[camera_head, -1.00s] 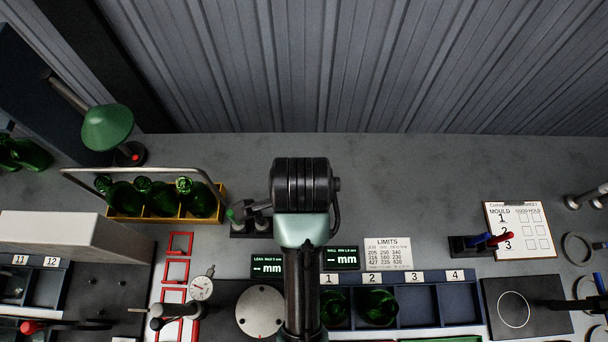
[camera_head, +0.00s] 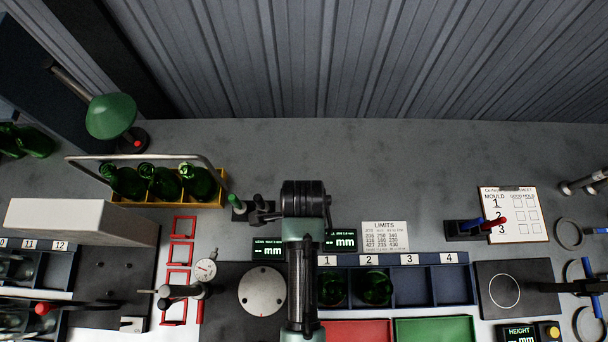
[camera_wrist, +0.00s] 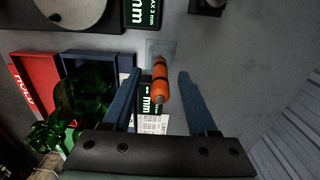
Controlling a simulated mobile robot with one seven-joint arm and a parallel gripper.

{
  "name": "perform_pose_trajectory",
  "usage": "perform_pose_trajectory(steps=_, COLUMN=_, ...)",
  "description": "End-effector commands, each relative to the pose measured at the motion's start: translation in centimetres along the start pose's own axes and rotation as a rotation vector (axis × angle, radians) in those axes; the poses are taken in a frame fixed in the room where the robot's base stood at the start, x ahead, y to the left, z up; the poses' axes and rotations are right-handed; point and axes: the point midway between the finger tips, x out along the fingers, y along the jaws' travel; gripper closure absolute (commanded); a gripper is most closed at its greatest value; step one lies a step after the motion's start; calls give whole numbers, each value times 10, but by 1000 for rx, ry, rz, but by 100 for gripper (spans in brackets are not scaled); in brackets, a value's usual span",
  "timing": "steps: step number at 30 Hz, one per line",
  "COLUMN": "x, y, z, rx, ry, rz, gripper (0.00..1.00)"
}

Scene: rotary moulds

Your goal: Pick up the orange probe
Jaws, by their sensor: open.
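The orange probe (camera_wrist: 161,82) shows in the wrist view as a slim orange stick with dark bands and a pale end, above a small grey patch of the bench. My gripper (camera_wrist: 160,76) is open, with one blue finger on each side of the probe in the picture. A gap shows between the probe and each finger. I cannot tell how far down the fingers reach along it. In the head view my arm hides the probe and the fingertips.
Lit displays (camera_head: 268,248) and a limits card (camera_head: 385,236) lie close to my arm. A numbered rack (camera_head: 425,285) with green bottle pieces stands to the right. A bottle carrier (camera_head: 112,200) is at left. The bench behind is clear.

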Motion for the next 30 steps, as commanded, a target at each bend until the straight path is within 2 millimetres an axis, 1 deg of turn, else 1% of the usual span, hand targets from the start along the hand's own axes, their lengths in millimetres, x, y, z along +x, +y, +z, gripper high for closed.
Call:
perform_pose_trajectory(steps=3, x=14, y=1, z=-1, rx=-1, ry=0, rz=3, gripper=41)
perform_pose_trajectory(steps=7, x=25, y=1, z=-1, rx=0, ry=0, rz=0, gripper=41)
perform_pose_trajectory(steps=15, x=28, y=0, z=-1, rx=0, ry=0, rz=-2, gripper=41)
perform_pose_trajectory(steps=16, x=28, y=0, z=-1, rx=0, ry=0, rz=-2, gripper=43)
perform_pose_trajectory(steps=25, x=28, y=0, z=-1, rx=0, ry=0, rz=-1, gripper=97)
perform_pose_trajectory(steps=26, x=28, y=0, z=-1, rx=0, ry=0, rz=-1, gripper=100)
perform_pose_trajectory(steps=30, x=28, y=0, z=-1, rx=0, ry=0, rz=-2, gripper=100)
